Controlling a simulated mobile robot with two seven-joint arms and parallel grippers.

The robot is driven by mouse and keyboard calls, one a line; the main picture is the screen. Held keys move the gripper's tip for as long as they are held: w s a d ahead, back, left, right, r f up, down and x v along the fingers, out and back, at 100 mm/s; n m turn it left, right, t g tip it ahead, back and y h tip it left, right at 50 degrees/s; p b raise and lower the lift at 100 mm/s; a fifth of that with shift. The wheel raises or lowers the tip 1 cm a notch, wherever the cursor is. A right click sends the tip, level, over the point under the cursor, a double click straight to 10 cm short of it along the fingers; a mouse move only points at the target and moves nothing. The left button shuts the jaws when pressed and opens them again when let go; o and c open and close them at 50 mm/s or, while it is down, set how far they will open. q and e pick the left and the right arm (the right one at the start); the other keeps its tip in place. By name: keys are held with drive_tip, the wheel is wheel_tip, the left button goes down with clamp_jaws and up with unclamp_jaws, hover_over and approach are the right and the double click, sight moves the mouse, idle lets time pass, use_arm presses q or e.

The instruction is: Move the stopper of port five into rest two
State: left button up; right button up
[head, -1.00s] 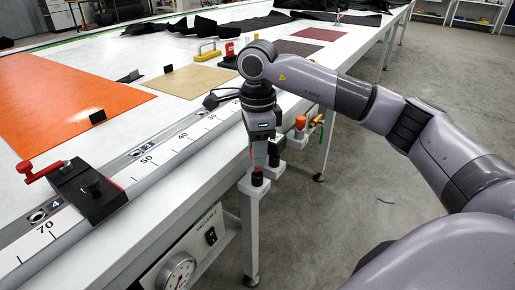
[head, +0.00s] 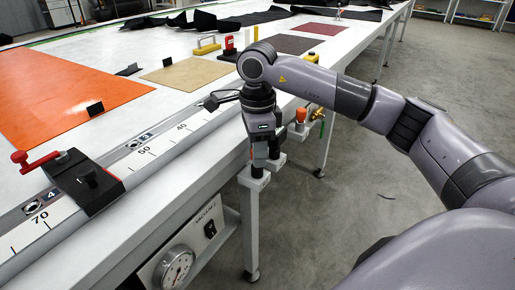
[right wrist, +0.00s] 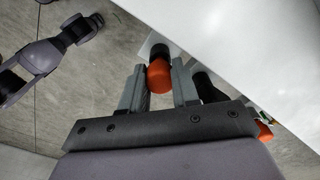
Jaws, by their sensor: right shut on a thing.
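My right gripper (head: 259,160) points down beside the near table edge, over the nearest white bracket (head: 255,181). In the right wrist view its two fingers (right wrist: 159,84) are closed on the sides of an orange-topped stopper (right wrist: 159,74). A black part (right wrist: 160,51) shows beyond the orange, against the white plate. I cannot tell whether it is the stopper's lower part or the rest, nor how deep the stopper sits. In the head view the fingers hide the orange. No label for port five or rest two is readable. My left gripper is out of view.
A second white bracket (head: 275,162) stands close by, then another orange-topped stopper (head: 301,115) along the edge. The numbered rail (head: 150,152) carries a black clamp block (head: 85,181) with a red handle. Floor to the right of the table is clear.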

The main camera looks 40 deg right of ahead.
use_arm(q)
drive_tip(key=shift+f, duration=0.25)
use_arm(e)
drive_tip(key=shift+f, duration=0.4)
drive_tip(key=o, duration=1.1)
drive_tip(key=shift+r, duration=0.1)
wheel_tip(320, 180, up, 6)
drive_tip(key=shift+f, duration=0.1)
drive_tip(key=shift+r, duration=0.65)
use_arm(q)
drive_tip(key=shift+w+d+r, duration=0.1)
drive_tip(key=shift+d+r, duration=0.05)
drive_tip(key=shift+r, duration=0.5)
